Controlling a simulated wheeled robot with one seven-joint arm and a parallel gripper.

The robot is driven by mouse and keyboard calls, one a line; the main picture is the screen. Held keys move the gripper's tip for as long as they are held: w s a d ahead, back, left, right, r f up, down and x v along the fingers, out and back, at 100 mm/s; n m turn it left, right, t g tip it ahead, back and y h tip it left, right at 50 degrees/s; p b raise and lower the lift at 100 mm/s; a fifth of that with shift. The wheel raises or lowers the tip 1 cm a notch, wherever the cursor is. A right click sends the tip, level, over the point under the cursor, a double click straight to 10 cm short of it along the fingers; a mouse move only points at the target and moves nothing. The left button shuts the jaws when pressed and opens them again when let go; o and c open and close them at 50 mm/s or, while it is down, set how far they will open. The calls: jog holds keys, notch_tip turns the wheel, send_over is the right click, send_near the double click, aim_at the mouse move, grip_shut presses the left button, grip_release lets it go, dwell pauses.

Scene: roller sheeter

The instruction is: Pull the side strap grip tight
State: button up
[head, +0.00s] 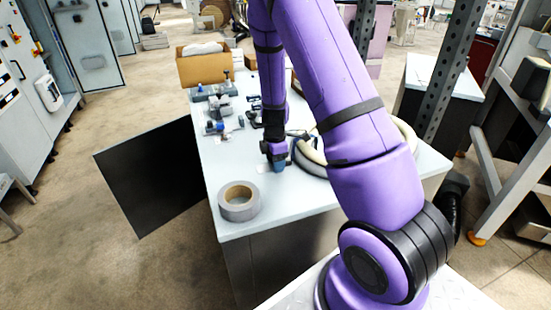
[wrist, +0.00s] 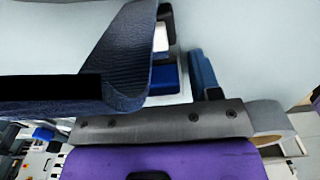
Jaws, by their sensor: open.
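My gripper (head: 278,165) is open and points down close above the pale table top, left of a coiled hose. I cannot pick out the side strap grip with certainty in the head view. In the wrist view a dark blue, ridged piece (wrist: 125,60) fills the left, very near the camera. Beside it are a small blue block (wrist: 165,76) with a white part above it and a slanted blue-grey piece (wrist: 203,75). I cannot tell which of these is the strap grip or a finger, or whether anything touches.
A grey tape roll (head: 239,201) lies near the table's (head: 275,222) front left corner. The coiled pale hose (head: 312,153) lies right of my gripper, partly behind my arm. Small blue and grey parts (head: 218,108) and a cardboard box (head: 204,69) are farther back.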

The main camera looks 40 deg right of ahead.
aim_at(262, 169)
jog(key=c, duration=0.8)
jog(key=shift+w+a+r, duration=0.1)
jog(key=shift+w+a, duration=0.15)
jog(key=shift+a, duration=0.5)
jog(key=shift+w+a+f, duration=0.1)
jog(key=shift+w+a, duration=0.15)
jog(key=shift+a, duration=0.55)
jog(key=shift+w+a+r, duration=0.1)
jog(key=shift+w+a, duration=0.15)
jog(key=shift+a, duration=0.5)
jog(key=o, duration=0.9)
jog(key=shift+s+r, duration=0.1)
jog(key=shift+r, duration=3.85)
jog(key=shift+r, duration=0.1)
